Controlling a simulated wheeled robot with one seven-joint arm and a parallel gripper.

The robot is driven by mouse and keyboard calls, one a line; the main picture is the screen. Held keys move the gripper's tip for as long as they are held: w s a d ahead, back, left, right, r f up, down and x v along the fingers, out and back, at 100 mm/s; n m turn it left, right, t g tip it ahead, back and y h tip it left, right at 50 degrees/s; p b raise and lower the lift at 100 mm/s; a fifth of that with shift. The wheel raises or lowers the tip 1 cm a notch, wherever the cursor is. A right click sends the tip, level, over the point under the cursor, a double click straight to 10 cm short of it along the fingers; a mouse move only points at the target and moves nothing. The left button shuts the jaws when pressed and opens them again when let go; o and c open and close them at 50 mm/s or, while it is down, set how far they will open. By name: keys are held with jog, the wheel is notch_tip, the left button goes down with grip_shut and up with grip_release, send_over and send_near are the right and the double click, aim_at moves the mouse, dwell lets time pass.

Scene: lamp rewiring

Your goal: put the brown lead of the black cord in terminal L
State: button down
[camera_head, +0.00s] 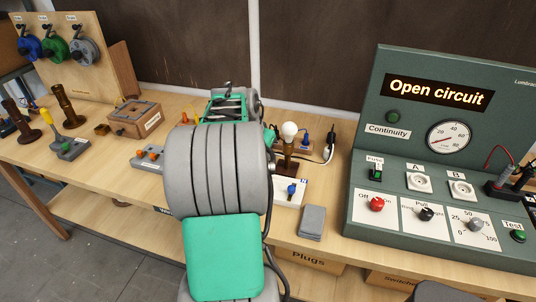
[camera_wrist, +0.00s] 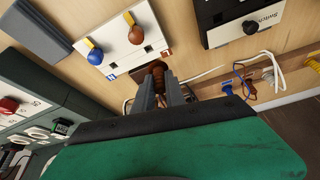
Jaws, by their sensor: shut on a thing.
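A white terminal block (camera_wrist: 122,68) shows in the wrist view, with one blue knob (camera_wrist: 95,55) and one brown knob (camera_wrist: 136,36), each beside a yellow lever. It also shows in the head view (camera_head: 283,196), partly behind my arm. My gripper (camera_wrist: 158,88) is shut on a ribbed brown piece (camera_wrist: 157,72), which looks like the brown lead, at the block's near edge. I cannot tell whether its tip touches the block or is inside an opening. I cannot trace the black cord to the piece. My arm hides my gripper in the head view.
A green test console (camera_head: 400,120) reading "Open circuit" stands at the right. A lamp with a white bulb (camera_head: 289,131) stands behind the block. A grey slab (camera_head: 312,222) lies beside the block. A black switch box (camera_wrist: 215,15) and loose wires (camera_wrist: 240,85) lie near my gripper.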

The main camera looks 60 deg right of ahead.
jog(key=shift+m, duration=0.3)
jog(key=shift+s+d+f+b, duration=0.25)
jog(key=shift+f+b, duration=0.45)
jog(key=shift+f, duration=0.4)
jog(key=shift+s+d+f+b, duration=0.1)
jog(key=shift+s+f+b, duration=0.2)
jog(key=shift+f+b, duration=0.55)
jog(key=shift+s+d+f+b, duration=0.25)
jog(key=shift+f+b, duration=0.25)
jog(key=shift+f, duration=0.8)
jog(key=shift+a+f+b, duration=0.15)
jog(key=shift+f+b, duration=0.4)
jog(key=c, duration=1.3)
grip_release()
